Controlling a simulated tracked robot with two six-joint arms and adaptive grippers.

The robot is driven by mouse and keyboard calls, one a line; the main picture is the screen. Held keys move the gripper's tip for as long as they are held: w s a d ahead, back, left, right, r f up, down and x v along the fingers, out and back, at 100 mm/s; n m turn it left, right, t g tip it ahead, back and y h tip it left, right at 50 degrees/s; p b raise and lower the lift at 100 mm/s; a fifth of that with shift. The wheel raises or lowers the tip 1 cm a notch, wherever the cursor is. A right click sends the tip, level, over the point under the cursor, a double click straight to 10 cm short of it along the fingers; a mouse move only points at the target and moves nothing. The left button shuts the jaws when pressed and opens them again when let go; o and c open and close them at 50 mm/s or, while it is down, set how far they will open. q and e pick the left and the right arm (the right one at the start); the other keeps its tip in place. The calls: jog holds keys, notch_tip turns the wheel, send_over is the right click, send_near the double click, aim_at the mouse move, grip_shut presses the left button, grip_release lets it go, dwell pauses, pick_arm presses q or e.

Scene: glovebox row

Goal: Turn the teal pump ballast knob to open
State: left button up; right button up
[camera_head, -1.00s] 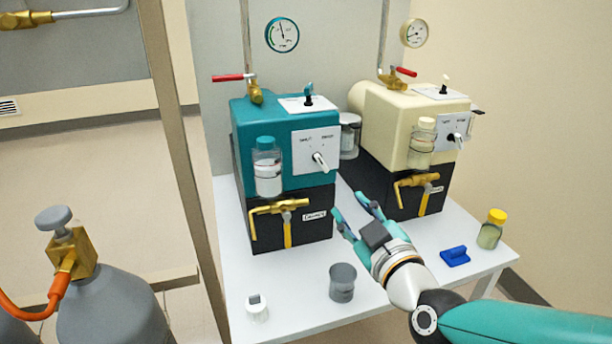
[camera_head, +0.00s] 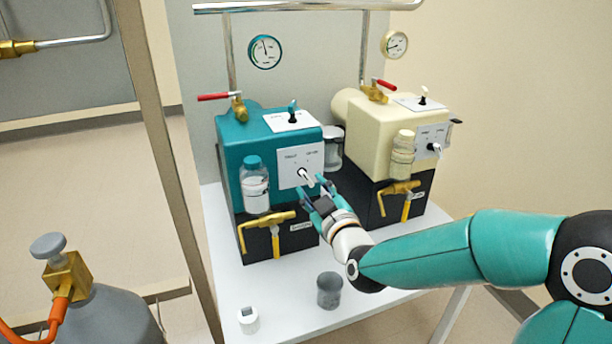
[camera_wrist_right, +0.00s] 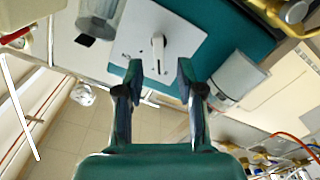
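The teal pump (camera_head: 240,141) stands on the table, left of the cream pump. Its white front plate (camera_head: 287,181) carries a pale lever-like knob (camera_head: 306,175), which points down and to the right. The print on the plate is too small to read. My right gripper (camera_head: 317,188) is open at this knob. In the right wrist view the knob (camera_wrist_right: 158,50) lies between the open fingertips of my gripper (camera_wrist_right: 160,76), with gaps on both sides; I see no firm contact. My left gripper is not in view.
The cream pump (camera_head: 385,132) stands to the right with a similar knob. A capped bottle (camera_head: 255,190) and a brass valve (camera_head: 268,222) are on the teal pump's front. A grey cup (camera_head: 329,290) and a small white piece (camera_head: 248,320) stand on the table's front.

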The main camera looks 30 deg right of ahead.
aim_at(307, 180)
jog(key=shift+x, duration=2.35)
grip_shut()
